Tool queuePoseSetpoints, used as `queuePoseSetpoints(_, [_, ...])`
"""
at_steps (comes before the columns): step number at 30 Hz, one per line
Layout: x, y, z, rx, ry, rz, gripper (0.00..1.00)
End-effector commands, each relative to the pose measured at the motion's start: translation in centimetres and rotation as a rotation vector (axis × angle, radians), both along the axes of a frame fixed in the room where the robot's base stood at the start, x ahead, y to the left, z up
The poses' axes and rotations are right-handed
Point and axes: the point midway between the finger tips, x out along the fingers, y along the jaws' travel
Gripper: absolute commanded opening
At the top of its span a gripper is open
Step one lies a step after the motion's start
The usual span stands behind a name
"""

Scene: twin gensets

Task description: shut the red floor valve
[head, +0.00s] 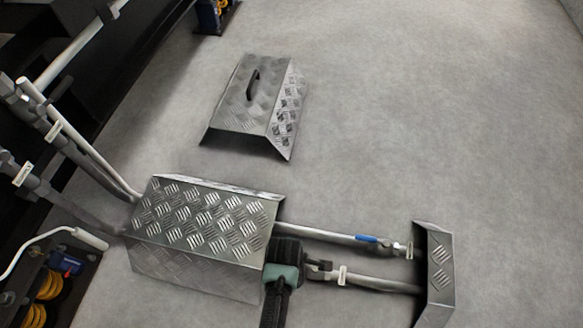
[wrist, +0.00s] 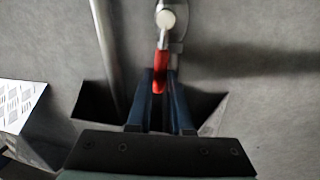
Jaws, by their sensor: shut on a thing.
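The red valve lever (wrist: 161,62) shows in the wrist view, hanging from a pale round pivot on the pipe fitting. It lies roughly along its pipe. My gripper (wrist: 160,78) is shut on the lever, with a dark blue finger on each side. In the head view my gripper (head: 312,267) is low over the nearer of two floor pipes (head: 378,284), just right of the large tread-plate cover. The red lever is hidden there by my gripper.
The large tread-plate cover (head: 205,217) stands close left of my gripper. A blue-handled valve (head: 368,238) sits on the parallel pipe behind. A smaller plate cover (head: 437,270) is at right. A loose cover with a handle (head: 240,97) lies further back. Floor at the upper right is clear.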

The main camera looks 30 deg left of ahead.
Motion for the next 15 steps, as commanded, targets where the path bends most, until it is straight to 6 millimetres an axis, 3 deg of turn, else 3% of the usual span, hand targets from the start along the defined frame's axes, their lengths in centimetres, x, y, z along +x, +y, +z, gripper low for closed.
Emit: queuePoseSetpoints(15, [3.0,0.0,0.1,-0.003,0.000,-0.459,0.00])
